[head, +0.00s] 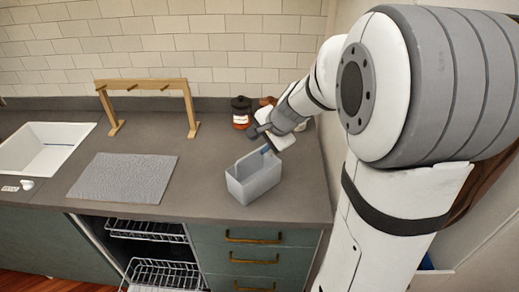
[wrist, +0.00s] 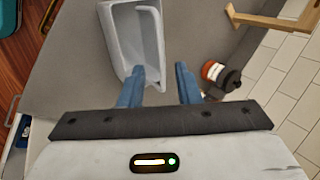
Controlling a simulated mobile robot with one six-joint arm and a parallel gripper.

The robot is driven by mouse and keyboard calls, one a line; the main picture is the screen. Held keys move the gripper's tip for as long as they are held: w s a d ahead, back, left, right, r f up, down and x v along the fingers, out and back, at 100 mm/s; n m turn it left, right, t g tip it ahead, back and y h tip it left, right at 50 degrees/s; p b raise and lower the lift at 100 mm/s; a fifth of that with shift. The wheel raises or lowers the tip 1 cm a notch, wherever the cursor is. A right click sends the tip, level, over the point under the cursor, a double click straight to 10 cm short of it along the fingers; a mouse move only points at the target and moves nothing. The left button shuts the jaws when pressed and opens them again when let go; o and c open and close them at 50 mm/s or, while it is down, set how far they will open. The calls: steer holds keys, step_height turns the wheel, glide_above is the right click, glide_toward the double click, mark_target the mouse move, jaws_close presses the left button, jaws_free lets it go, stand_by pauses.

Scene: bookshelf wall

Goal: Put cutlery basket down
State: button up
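The light grey cutlery basket (head: 255,184) stands upright on the dark grey counter, near its front right part. In the wrist view the basket (wrist: 118,25) is at the top centre left, and its inside looks empty. My gripper (head: 268,149) is at the basket's raised back wall. In the wrist view my gripper (wrist: 160,80) has its two blue fingers apart, with the end of that wall between them or just ahead. A gap shows beside the right finger. I cannot tell whether the left finger touches the wall.
A dark jar with a red-orange label (head: 241,112) stands behind the basket; it also shows in the wrist view (wrist: 215,73). A grey mat (head: 124,178), wooden rack (head: 146,86) and white sink (head: 42,148) are to the left. An open dishwasher (head: 158,262) is below the counter.

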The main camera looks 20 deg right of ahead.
steer(key=s+a+r+n+g+h, duration=0.1)
steer(key=s+r+n, duration=0.1)
steer(key=s+n, duration=0.4)
steer(key=s+r+n+g+h, duration=0.1)
steer(key=s+n, duration=0.5)
steer(key=s, duration=1.1)
steer(key=shift+a+r+n+h, duration=0.4)
steer(key=shift+r+h, duration=0.1)
steer(key=shift+s, duration=0.1)
steer(key=shift+f+b, duration=0.8)
steer(key=shift+f, duration=0.15)
